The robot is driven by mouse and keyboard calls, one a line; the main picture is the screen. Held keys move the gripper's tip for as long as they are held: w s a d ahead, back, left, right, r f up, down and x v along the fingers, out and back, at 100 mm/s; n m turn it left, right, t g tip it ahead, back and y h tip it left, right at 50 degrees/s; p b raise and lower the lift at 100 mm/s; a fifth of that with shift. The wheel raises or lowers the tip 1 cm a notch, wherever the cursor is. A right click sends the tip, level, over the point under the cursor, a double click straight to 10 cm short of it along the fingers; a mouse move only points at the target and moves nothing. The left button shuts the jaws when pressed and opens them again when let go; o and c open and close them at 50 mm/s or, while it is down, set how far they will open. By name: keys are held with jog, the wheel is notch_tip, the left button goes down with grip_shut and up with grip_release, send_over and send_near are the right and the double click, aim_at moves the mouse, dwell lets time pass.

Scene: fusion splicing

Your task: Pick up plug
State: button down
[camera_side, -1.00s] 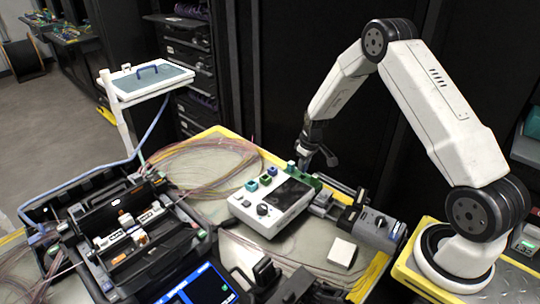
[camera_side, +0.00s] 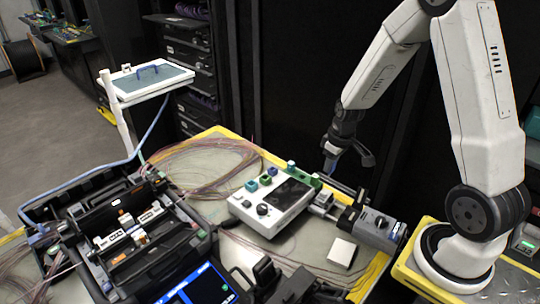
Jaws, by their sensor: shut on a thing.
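My gripper (camera_side: 335,164) hangs from the arm above the back right of the white device and is clear of it. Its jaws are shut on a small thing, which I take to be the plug. A small bluish patch shows at the fingers, but the plug's shape is too small and dark to make out. The white device (camera_side: 268,222) sits on the bench with a dark screen and a knob. Small teal (camera_side: 251,186), green (camera_side: 265,180) and blue (camera_side: 272,171) pieces stand along its back edge, with a green strip (camera_side: 303,178) at the right.
A grey and black unit (camera_side: 375,228) stands right of the white device. A white block (camera_side: 342,252) lies in front of it. An open black case (camera_side: 150,240) with a lit screen fills the left. Loose fibres (camera_side: 200,160) coil behind. Dark racks rise behind my gripper.

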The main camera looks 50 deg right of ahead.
jog(key=shift+s+a+r, duration=0.25)
jog(key=shift+s+r, duration=0.1)
jog(key=shift+s, duration=0.35)
jog(key=c, duration=1)
grip_release()
grip_shut()
jog(key=w+a, duration=0.2)
jog(key=w, duration=0.7)
jog(key=w+a+r, duration=0.1)
jog(key=w, duration=0.9)
jog(key=shift+w+a+r, duration=0.2)
jog(key=shift+w+a, duration=0.05)
jog(key=shift+a, duration=0.1)
